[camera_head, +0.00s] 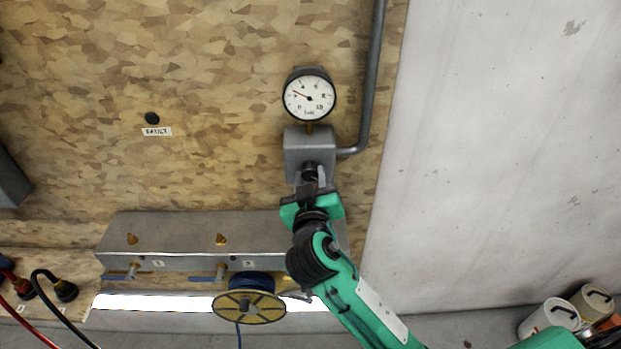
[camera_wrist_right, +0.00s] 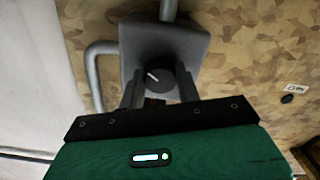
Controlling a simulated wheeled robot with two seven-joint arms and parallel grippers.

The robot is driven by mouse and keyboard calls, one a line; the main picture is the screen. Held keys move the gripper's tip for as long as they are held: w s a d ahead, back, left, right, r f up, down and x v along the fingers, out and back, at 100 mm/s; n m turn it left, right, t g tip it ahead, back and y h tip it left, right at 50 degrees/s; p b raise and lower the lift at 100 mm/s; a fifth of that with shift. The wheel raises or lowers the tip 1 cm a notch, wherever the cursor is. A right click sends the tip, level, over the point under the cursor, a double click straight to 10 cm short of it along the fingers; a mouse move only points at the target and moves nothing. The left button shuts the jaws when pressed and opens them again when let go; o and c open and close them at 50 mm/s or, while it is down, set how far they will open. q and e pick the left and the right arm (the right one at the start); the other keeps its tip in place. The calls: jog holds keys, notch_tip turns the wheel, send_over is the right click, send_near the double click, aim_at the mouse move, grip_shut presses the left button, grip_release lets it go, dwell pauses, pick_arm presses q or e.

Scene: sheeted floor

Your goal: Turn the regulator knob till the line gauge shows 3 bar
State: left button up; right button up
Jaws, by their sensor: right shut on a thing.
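The round white line gauge (camera_head: 309,95) sits on the wall above the grey regulator body (camera_head: 309,145). Its red needle points up and left, between the 2 and 4 marks; the exact value is too small to read surely. The dark regulator knob (camera_wrist_right: 168,80), with a white pointer line slanting up-left, shows in the right wrist view on the regulator's face. My right gripper (camera_head: 312,180) reaches up from below and is shut on the knob, with one finger on each side (camera_wrist_right: 160,88). In the head view the gripper mostly hides the knob. My left gripper is out of view.
A grey pipe (camera_head: 374,70) runs up from the regulator's right side. Below is a metal manifold (camera_head: 180,228) with valves; a hose reel (camera_head: 249,306) hangs under it. Cables (camera_head: 50,300) are at lower left and canisters (camera_head: 548,317) at lower right. A fault lamp (camera_head: 152,118) is on the wall.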

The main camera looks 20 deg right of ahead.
jog(key=shift+f+m+b, duration=0.15)
jog(key=shift+m+b, duration=0.35)
jog(key=shift+b, duration=0.45)
jog(key=shift+r+m+b, duration=0.2)
jog(key=shift+m+b, duration=0.2)
jog(key=shift+b, duration=0.1)
jog(key=o, duration=1)
jog(key=shift+c, duration=0.2)
jog(key=b+v, duration=0.2)
jog(key=v, duration=1.2)
jog(key=shift+b, duration=0.35)
jog(key=shift+w, duration=0.1)
